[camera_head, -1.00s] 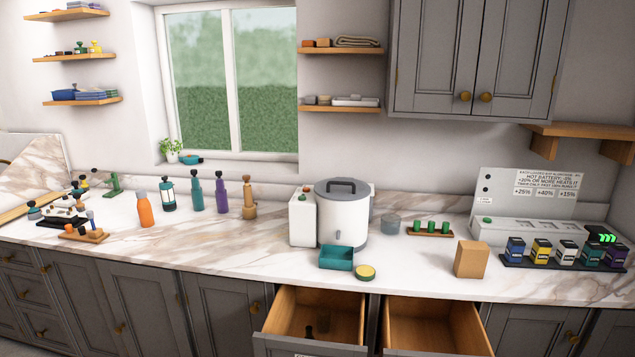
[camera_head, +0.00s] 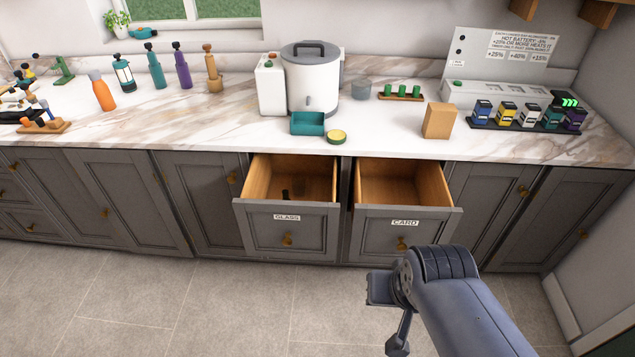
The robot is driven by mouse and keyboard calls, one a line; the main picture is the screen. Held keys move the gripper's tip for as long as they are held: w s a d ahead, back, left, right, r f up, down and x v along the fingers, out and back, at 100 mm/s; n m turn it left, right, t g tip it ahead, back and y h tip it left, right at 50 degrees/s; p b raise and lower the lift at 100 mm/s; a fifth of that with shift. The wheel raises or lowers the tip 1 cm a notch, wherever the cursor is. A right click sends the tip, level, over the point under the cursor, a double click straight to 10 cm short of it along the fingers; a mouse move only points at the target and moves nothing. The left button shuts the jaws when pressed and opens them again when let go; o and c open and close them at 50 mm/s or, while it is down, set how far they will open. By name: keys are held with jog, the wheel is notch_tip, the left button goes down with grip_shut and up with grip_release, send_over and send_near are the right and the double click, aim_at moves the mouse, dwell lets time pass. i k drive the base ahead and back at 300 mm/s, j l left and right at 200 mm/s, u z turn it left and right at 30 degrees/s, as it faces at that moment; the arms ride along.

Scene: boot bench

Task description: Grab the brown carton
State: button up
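The brown carton (camera_head: 438,121) stands upright on the marble counter, right of the white urn and left of the row of small coloured boxes. It is close to the counter's front edge, above the open CARD drawer. My arm reaches in from the lower right, over the floor in front of the cabinets. My gripper (camera_head: 385,318) is at the arm's end, below and in front of the carton and well apart from it.
Two drawers stand open under the counter: GLASS (camera_head: 287,218), with a dark item inside, and CARD (camera_head: 403,222), which looks empty. A teal tray (camera_head: 307,124) and a round yellow-topped tin (camera_head: 337,137) sit left of the carton. A white urn (camera_head: 313,80) stands behind them.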

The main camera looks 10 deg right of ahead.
aim_at(439, 118)
jog(key=i+l+z, duration=0.25)
jog(key=i, duration=0.25)
jog(key=i+l+z, duration=0.2)
jog(key=i, duration=0.3)
jog(key=i+l+z, duration=0.1)
jog(key=i+z, duration=0.15)
jog(key=i, duration=0.25)
